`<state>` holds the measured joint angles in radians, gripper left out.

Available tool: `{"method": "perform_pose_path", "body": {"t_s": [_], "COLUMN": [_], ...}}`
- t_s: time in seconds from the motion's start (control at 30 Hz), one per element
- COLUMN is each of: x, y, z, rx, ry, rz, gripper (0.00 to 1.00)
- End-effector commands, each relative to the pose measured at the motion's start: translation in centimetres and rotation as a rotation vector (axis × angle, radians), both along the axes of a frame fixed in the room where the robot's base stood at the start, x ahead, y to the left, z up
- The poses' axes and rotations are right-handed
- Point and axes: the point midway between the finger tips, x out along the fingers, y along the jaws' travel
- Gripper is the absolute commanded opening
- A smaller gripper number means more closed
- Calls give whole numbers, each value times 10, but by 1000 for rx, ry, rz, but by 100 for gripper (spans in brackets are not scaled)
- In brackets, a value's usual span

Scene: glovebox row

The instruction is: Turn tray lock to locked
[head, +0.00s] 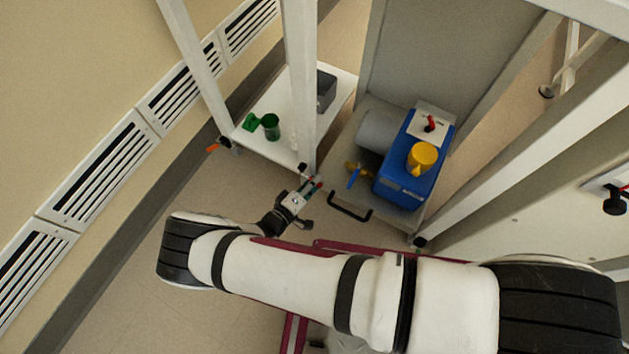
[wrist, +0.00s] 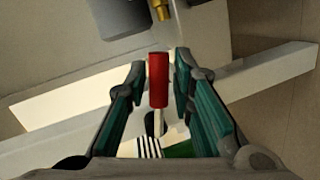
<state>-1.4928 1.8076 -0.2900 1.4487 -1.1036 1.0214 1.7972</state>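A red handle (wrist: 158,82) on a pale stem stands between the fingers of my gripper (wrist: 160,64) in the wrist view. A gap shows on each side, so the gripper is open around the handle and not shut on it. In the head view my gripper (head: 316,184) is low, beside the front left corner of a grey pull-out tray (head: 330,183), with a small red part (head: 319,185) at its fingertips. The red handle is probably the tray lock; its base is hidden and I cannot tell its setting.
On the tray stand a blue pump unit (head: 394,188) with a yellow cap (head: 422,157) and a blue-levered valve (head: 354,176). A black pull handle (head: 349,206) is at the tray front. A white post (head: 300,90) and low shelf (head: 262,146) with green containers are left.

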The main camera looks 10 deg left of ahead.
Motion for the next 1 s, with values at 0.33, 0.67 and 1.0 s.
{"method": "perform_pose_path", "body": {"t_s": [0.33,0.67,1.0], "x": [-15,-56,-65], "y": [8,30,34], "z": [4,16,18], "rx": [1,0,-1], "ry": [-1,0,-1], "rz": [1,1,0], "gripper": [22,22,22]}}
